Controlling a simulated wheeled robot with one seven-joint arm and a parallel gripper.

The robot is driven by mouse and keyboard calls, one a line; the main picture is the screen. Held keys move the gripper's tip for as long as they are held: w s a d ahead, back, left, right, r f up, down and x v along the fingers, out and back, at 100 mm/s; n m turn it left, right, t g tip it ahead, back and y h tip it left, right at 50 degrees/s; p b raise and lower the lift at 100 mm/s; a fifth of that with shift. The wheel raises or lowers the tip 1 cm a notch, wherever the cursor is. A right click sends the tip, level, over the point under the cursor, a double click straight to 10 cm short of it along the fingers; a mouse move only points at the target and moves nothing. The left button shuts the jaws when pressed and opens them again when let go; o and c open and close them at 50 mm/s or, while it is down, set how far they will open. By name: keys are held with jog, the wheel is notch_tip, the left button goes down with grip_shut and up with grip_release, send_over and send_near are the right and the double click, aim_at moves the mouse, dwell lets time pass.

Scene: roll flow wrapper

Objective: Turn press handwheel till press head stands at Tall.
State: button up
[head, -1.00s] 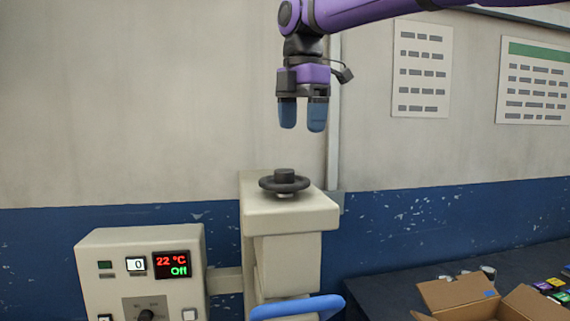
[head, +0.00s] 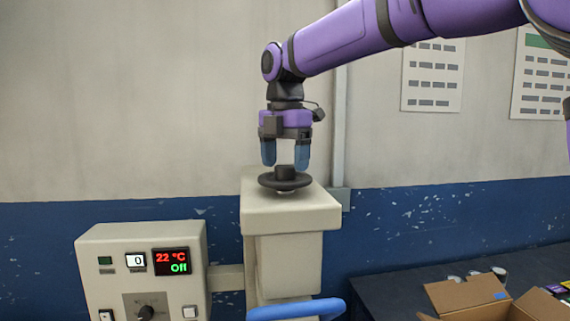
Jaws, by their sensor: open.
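The press handwheel (head: 285,181) is a black disc with a raised hub, lying flat on top of the cream press column (head: 290,218). My gripper (head: 285,164) points straight down above it, with its two blue fingers apart. The fingertips are at about the height of the hub, one on each side of it in this view. I cannot tell whether they touch it. The press head and any Tall mark are not visible in this view.
A control box (head: 145,265) left of the column shows 22 °C and Off. A blue handle (head: 295,309) juts out at the column's front. An open cardboard box (head: 470,297) stands on the dark table at right. Posted sheets (head: 434,75) hang on the wall.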

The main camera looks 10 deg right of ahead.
jog(key=shift+f, duration=0.65)
jog(key=c, duration=0.9)
